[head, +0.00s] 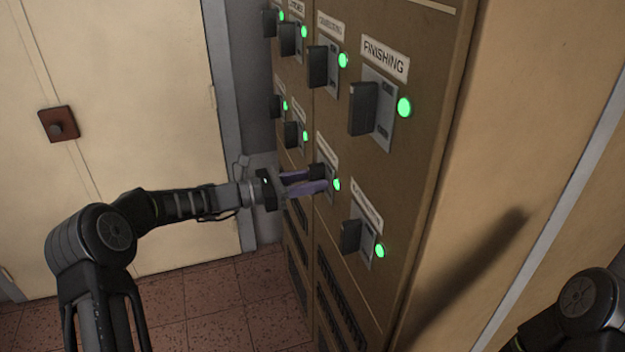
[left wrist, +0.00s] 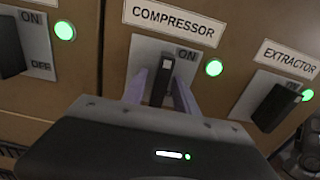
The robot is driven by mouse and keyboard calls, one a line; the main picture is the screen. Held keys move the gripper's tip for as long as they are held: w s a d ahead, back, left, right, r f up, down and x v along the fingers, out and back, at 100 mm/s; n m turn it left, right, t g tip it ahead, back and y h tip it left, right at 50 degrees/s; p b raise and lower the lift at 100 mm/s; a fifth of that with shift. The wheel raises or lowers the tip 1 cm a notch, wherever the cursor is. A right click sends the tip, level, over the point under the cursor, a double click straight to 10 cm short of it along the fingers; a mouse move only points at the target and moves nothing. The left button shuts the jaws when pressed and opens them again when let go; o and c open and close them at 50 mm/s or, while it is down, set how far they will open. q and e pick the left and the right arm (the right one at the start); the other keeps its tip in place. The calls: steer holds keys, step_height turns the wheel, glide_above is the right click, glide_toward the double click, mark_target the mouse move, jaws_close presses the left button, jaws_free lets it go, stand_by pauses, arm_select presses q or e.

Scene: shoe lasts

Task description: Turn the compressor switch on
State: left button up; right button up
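The compressor switch has a dark lever (left wrist: 160,84) on a grey plate (left wrist: 140,57) under a COMPRESSOR label (left wrist: 172,20) in the left wrist view. The lever's top is by the ON mark, and the OFF mark is hidden. Its round lamp (left wrist: 214,68) glows green. In the head view the lever (head: 318,171) and lamp (head: 336,184) are in the cabinet's lower row. My left gripper (head: 308,181) is open, with its purple fingers (left wrist: 160,93) on either side of the lever; I cannot tell whether they touch it. My right gripper is out of view.
The brown cabinet (head: 415,150) carries several other switches with green lamps. The extractor switch (left wrist: 275,108) is close on the right, and another switch (left wrist: 12,50) is on the left. The finishing switch (head: 372,108) is above. Tiled floor (head: 215,300) shows below.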

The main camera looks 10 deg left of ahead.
arm_select(q)
steer(key=b+v, duration=0.2)
steer(key=v, duration=0.5)
steer(key=shift+s+a, duration=0.25)
steer(key=shift+a, duration=0.1)
stand_by(0.4)
